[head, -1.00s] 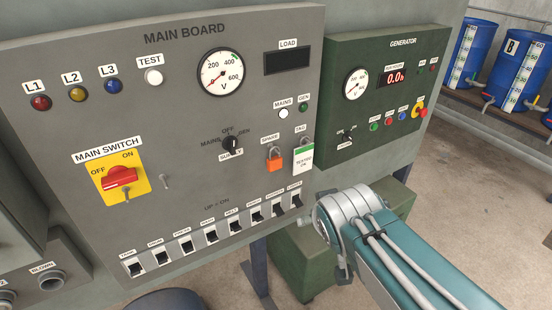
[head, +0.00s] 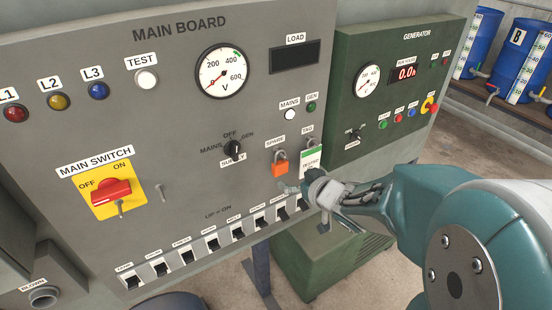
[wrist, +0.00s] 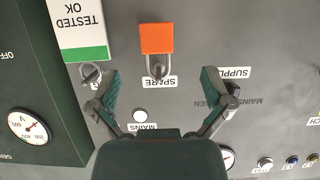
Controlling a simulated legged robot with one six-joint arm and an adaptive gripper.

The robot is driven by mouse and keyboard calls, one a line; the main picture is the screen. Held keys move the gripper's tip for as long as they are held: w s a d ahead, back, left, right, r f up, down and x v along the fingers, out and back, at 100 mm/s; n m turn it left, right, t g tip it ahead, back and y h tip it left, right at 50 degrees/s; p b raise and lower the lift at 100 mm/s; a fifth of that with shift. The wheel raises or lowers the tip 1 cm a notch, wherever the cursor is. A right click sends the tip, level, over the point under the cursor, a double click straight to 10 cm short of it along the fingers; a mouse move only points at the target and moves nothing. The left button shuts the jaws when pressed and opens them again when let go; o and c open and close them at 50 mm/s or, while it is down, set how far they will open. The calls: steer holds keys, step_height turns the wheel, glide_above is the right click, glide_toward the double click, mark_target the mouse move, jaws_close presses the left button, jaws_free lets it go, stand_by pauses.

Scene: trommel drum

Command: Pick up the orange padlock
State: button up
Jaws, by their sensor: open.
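The orange padlock (head: 280,168) hangs by its metal shackle under the SPARE label on the grey main board. In the wrist view, which is upside down, the padlock (wrist: 157,39) shows at the top middle, its shackle pointing down toward my gripper. My gripper (wrist: 160,78) is open and empty, with one finger on each side of the shackle in the picture; I cannot tell the gap in depth. In the head view my gripper (head: 297,188) is just below and right of the padlock, in front of the board, and partly hides the tag beside it.
A white and green TESTED OK tag (wrist: 82,28) hangs close beside the padlock. A row of switches (head: 212,242) runs along the board's lower edge. The red main switch (head: 110,190) is at left. The green generator panel (head: 390,85) stands at right.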

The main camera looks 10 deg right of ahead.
mark_target(282, 169)
steer(key=x, duration=0.8)
steer(key=shift+w+d+r, duration=0.1)
steer(key=shift+w, duration=0.3)
steer(key=shift+c, duration=0.3)
steer(key=c, duration=1.3)
